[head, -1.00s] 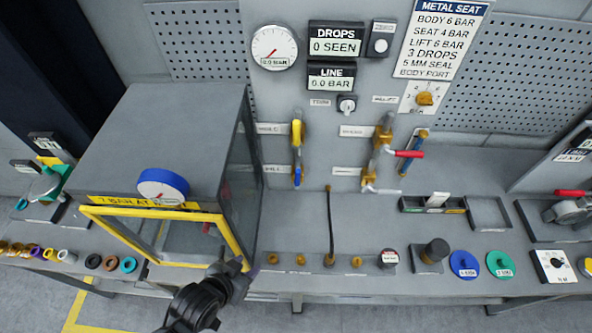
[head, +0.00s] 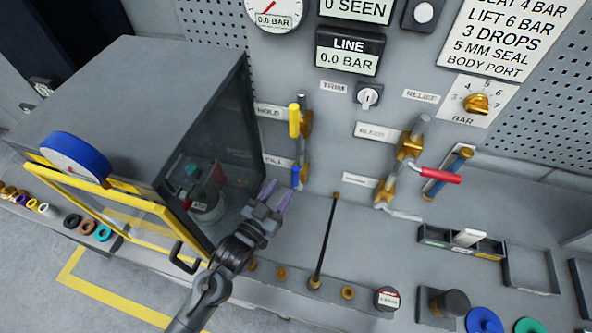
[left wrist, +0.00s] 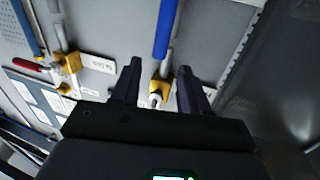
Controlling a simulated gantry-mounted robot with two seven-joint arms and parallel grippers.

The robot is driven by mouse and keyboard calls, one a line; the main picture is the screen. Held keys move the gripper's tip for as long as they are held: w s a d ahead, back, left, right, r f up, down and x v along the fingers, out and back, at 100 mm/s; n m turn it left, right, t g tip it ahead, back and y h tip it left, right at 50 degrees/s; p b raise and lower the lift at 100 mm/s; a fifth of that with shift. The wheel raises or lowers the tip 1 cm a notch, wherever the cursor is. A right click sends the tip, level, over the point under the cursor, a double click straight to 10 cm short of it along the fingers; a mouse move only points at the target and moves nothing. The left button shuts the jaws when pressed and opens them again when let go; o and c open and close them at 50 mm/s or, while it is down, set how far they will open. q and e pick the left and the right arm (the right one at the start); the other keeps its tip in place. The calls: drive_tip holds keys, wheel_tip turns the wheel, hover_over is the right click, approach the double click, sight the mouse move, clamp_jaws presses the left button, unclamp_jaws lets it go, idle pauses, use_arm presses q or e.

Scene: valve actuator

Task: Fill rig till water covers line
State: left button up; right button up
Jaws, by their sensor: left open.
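The rig's enclosure (head: 130,110) is a grey box with a yellow-framed front window (head: 110,208); a valve assembly (head: 208,203) shows dimly inside through its dark side. On the back panel, the yellow-handled hold valve (head: 295,121) stands above the blue-handled fill valve (head: 295,176). My left gripper (head: 272,192) is open and empty, just below and left of the blue handle. In the left wrist view the blue handle (left wrist: 165,30) lies ahead, between and beyond the fingertips (left wrist: 157,72). No water or water line can be made out. My right gripper is not in view.
A red-handled bleed valve (head: 435,174) and a blue-handled valve (head: 447,178) stand right of the fill valve. A black rod (head: 325,240) rises from the bench ledge. The LINE display (head: 348,52) reads 0.0 bar. A blue-rimmed gauge (head: 75,156) sits on the enclosure.

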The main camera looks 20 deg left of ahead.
sight(294, 173)
use_arm(q)
drive_tip(key=w, duration=0.2)
drive_tip(key=w+d, duration=0.1)
drive_tip(key=w, duration=0.2)
drive_tip(key=w+p, duration=0.1)
drive_tip(key=w, duration=0.2)
drive_tip(key=shift+w+d, duration=0.15)
drive_tip(key=shift+d, duration=0.05)
drive_tip(key=shift+c, duration=0.4)
clamp_jaws()
